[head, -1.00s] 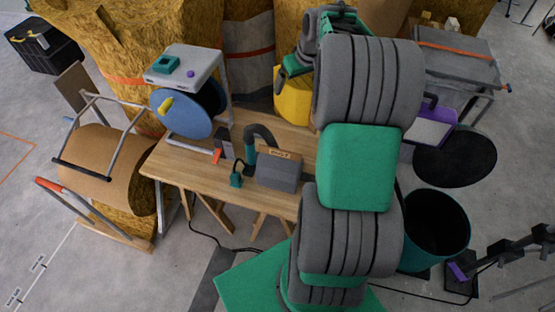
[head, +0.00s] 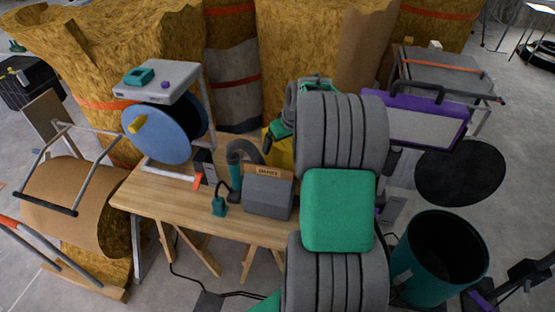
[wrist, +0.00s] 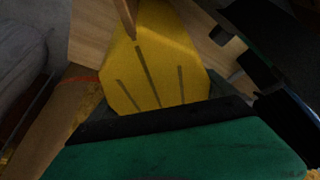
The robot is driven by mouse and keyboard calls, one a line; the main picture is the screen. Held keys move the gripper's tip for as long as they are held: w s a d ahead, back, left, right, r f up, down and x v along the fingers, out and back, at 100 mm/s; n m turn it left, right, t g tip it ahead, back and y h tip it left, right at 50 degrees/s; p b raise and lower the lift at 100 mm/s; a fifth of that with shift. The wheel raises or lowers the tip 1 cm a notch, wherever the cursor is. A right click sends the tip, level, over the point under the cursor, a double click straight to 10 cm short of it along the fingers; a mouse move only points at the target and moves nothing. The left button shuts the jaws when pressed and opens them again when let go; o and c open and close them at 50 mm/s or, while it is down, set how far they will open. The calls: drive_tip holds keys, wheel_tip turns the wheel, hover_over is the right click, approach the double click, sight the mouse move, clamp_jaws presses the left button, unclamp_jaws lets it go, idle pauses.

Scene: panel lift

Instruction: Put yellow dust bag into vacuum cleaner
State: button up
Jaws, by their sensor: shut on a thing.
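The yellow dust bag (wrist: 155,65) hangs at my gripper's dark jaw edge in the wrist view. In the head view only a small part of the bag (head: 281,147) shows beside my arm. My gripper (head: 279,131) is shut on the bag, over the far side of the workbench; its fingertips are mostly hidden. The vacuum cleaner appears to be the grey box (head: 268,196) with a wooden label and a dark hose on the bench. The bag is behind this box in the picture, apart from it as far as I can see. The box's opening is not clear.
The wooden workbench (head: 165,205) carries a blue reel (head: 165,135) and a small teal tool (head: 219,204). A purple-framed panel (head: 415,122) and a teal bin (head: 440,260) stand right of my arm. Straw-like bales (head: 315,50) close off the back. The bench's left front is clear.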

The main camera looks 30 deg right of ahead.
drive_tip(key=shift+f+b, duration=0.3)
drive_tip(key=shift+f, duration=1.8)
drive_tip(key=o, duration=1.3)
drive_tip(key=shift+c, duration=0.2)
